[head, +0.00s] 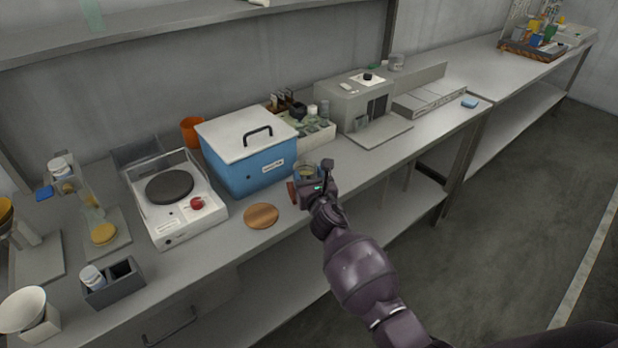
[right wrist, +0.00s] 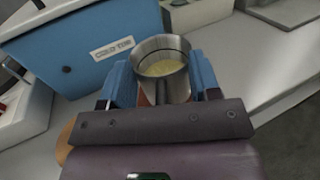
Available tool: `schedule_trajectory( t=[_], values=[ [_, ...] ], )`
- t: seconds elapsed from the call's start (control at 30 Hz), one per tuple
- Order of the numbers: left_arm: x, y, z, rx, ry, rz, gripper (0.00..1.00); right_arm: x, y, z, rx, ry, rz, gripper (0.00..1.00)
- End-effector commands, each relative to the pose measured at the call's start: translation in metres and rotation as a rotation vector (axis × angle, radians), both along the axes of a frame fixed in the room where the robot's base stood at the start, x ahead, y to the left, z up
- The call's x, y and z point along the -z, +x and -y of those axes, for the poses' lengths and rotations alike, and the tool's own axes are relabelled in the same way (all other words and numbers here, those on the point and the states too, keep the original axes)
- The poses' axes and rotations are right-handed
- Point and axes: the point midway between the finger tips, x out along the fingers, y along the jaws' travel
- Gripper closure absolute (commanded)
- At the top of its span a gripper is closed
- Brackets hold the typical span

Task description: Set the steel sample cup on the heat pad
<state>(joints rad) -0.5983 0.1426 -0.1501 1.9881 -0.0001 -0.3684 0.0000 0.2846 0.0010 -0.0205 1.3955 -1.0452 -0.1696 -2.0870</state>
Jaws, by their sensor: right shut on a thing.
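The steel sample cup (right wrist: 163,82) is upright with pale yellow contents inside. In the head view the cup (head: 306,169) is at the blue box's front right corner. My right gripper (head: 308,184) is shut on it, with one blue finger on each side in the right wrist view. The gripper hides the cup's lower part, so I cannot tell whether it touches the bench. A round brown pad (head: 261,216), which looks like the heat pad, lies bare on the bench to the left of the gripper. My left gripper is not in view.
The blue box with a white lid (head: 248,150) stands just behind the pad and cup. A white hot plate (head: 174,195) with a dark disc is left of it. A bottle rack (head: 312,132) and a grey instrument (head: 353,103) stand to the right. The bench's front edge is close.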

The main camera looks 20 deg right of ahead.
Motion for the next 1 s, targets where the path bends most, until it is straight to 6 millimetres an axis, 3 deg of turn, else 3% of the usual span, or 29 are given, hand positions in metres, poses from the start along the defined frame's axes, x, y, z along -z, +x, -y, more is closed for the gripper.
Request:
schedule_trajectory(
  t=[0.23,0.27,0.4,0.8,1.0],
  values=[
    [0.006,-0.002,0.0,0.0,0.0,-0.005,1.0,0.004,0.0,0.0,-0.001,0.0,0.001,0.85],
    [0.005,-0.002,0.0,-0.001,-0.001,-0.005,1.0,0.004,0.0,0.0,0.0,0.001,0.0,0.39],
    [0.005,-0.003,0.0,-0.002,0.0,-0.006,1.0,0.003,0.0,0.0,0.0,0.001,0.0,0.17],
    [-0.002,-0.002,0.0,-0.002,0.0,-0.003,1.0,-0.002,0.0,0.0,0.0,0.001,0.001,0.17],
    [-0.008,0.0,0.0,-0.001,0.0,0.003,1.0,-0.001,-0.026,-0.001,0.001,0.0,-0.001,0.17]
  ],
)
